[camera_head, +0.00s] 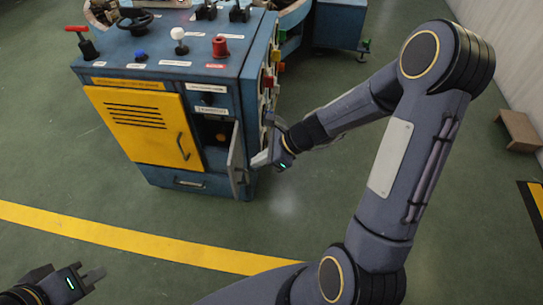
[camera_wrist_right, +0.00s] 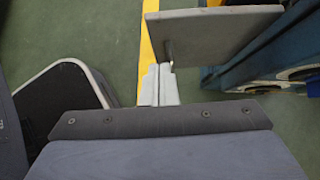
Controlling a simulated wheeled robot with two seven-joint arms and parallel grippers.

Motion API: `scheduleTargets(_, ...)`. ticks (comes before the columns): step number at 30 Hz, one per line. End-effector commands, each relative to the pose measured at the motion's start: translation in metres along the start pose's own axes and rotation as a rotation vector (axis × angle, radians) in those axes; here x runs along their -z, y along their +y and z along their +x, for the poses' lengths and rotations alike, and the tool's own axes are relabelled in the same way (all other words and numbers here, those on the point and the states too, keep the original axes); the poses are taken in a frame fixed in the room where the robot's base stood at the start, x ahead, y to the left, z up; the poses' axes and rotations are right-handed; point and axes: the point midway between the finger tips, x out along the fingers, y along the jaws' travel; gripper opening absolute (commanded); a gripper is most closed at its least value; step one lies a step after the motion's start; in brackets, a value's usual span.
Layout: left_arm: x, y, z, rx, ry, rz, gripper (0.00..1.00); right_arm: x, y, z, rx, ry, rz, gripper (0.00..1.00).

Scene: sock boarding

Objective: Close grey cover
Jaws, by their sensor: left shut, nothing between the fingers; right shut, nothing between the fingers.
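The grey cover (camera_head: 237,160) is a small hinged door on the front of the blue machine, and it stands open, swung outward. Behind it an opening (camera_head: 216,130) shows a dark inside with an orange part. My right gripper (camera_head: 259,160) is shut and empty, with its fingertips right beside the cover. In the right wrist view the shut fingers (camera_wrist_right: 160,85) point at the grey cover (camera_wrist_right: 205,38), close to its small handle; I cannot tell whether they touch. My left gripper (camera_head: 92,279) is shut and empty, low at the left, far from the machine.
The blue machine (camera_head: 180,75) carries a yellow door (camera_head: 145,122) left of the opening, and knobs, levers and a handwheel on top. Coloured knobs and round parts line its right side near my right gripper. Green floor with a yellow stripe (camera_head: 130,242) lies clear in front.

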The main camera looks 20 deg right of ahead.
Motion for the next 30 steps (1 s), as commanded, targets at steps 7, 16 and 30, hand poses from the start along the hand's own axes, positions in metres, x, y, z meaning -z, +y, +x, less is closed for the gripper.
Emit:
scheduleTargets(7, -0.003, -0.003, 0.006, 0.0, 0.0, 0.0, 0.0, -0.019, 0.001, 0.034, -0.002, -0.001, -0.005, 0.0)
scheduleTargets(16, -0.004, -0.003, 0.007, 0.0, 0.0, 0.0, 0.0, -0.029, 0.0, 0.043, 0.0, 0.0, -0.001, 0.0)
scheduleTargets(30, -0.004, -0.004, 0.008, 0.0, 0.0, 0.0, 0.0, -0.032, -0.001, 0.045, 0.012, 0.0, 0.009, 0.0)
